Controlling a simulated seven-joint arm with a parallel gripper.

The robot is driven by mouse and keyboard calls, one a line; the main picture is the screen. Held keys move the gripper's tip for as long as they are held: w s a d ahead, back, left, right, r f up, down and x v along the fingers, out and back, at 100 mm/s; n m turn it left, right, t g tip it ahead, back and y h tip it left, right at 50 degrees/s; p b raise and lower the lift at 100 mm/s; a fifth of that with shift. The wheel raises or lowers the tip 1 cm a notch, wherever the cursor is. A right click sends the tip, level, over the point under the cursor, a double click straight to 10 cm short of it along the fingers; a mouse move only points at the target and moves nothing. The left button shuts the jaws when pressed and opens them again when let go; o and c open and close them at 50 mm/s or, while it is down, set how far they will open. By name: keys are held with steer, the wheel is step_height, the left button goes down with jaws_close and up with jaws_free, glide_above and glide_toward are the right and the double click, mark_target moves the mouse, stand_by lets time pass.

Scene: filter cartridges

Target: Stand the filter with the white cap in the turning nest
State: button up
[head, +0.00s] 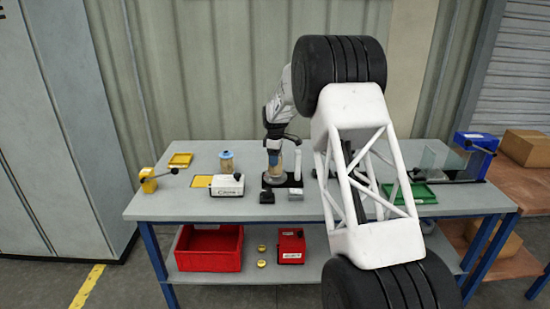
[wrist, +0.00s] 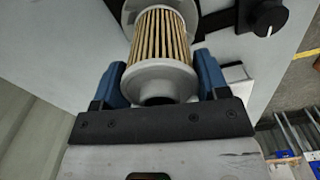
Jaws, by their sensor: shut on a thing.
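My gripper (head: 273,160) points down over the middle of the table. In the wrist view its two blue fingers (wrist: 160,72) are shut on a filter with tan pleats (wrist: 160,38). The filter's near end cap (wrist: 160,78) is pale grey-white with a round opening. In the head view the held filter (head: 273,173) looks upright, above or at a black base (head: 291,183) with a white post (head: 298,163). The filter's lower end is unclear, so I cannot tell whether it touches a nest. Another filter with a blue cap (head: 226,156) stands to the left.
A green tray (head: 418,194) and blue device (head: 478,146) are at right. A large white lattice frame with black wheels blocks much of the head view's right-centre.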

steer(key=shift+f, duration=0.45)
stand_by(0.9)
steer(key=o, duration=1)
steer(key=shift+o, duration=0.4)
steer(key=shift+r, duration=0.3)
steer(key=shift+r, duration=0.65)
steer(key=shift+r, duration=0.2)
steer(key=shift+r, duration=3.1)
